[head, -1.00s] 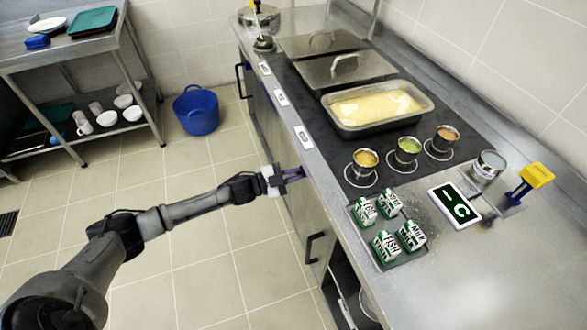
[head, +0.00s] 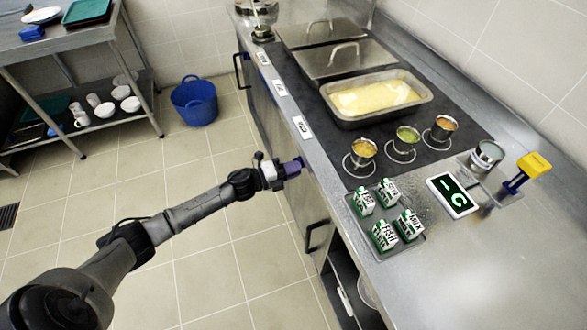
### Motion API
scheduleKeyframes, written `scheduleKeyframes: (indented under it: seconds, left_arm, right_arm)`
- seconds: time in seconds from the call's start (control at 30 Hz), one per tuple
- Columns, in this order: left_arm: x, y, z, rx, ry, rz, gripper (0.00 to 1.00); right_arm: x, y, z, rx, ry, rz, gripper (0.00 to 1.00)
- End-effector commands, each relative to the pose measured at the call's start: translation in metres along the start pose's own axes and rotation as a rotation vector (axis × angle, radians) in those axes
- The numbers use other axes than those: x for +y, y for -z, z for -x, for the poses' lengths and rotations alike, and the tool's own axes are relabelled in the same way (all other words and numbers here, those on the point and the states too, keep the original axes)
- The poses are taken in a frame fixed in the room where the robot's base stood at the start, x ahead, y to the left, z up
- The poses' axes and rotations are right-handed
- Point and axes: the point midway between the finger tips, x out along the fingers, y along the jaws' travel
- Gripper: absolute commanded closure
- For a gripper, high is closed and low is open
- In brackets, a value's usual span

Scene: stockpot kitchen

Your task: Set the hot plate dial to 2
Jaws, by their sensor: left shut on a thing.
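The hot plate (head: 455,152) is the dark surface set in the steel counter. Three white labels (head: 302,127) run along the counter's front edge. My left gripper (head: 294,166) is at the counter's front face, just below the label nearest me. It is shut on the hot plate dial, which its fingers and wrist hide. I cannot read the dial's setting. My right gripper is not in view.
On the hot plate stand a pan of yellow food (head: 378,100), lidded pans (head: 348,62) and three small pots (head: 407,138). Several cartons (head: 384,236) sit on a tray beside a display (head: 453,195). A cabinet handle (head: 308,238) sticks out below; a blue bucket (head: 195,103) stands on the floor.

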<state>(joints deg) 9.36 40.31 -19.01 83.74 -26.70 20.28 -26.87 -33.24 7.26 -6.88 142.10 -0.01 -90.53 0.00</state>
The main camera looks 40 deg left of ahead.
Motion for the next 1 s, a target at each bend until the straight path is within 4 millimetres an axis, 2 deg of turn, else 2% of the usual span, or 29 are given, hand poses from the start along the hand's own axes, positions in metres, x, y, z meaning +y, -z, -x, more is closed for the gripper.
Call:
scheduleKeyframes:
  seconds: [0.2,0.5,1.0]
  left_arm:
    - [0.005,0.0,0.0,0.001,0.002,-0.183,1.0]
    - [0.008,-0.001,0.0,0.001,0.001,-0.362,1.0]
    - [0.008,-0.001,0.0,0.001,0.0,-0.458,1.0]
  right_arm:
    - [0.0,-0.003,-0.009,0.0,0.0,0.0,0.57]
    - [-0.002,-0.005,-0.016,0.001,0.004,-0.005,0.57]
    - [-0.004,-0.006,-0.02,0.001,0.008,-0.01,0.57]
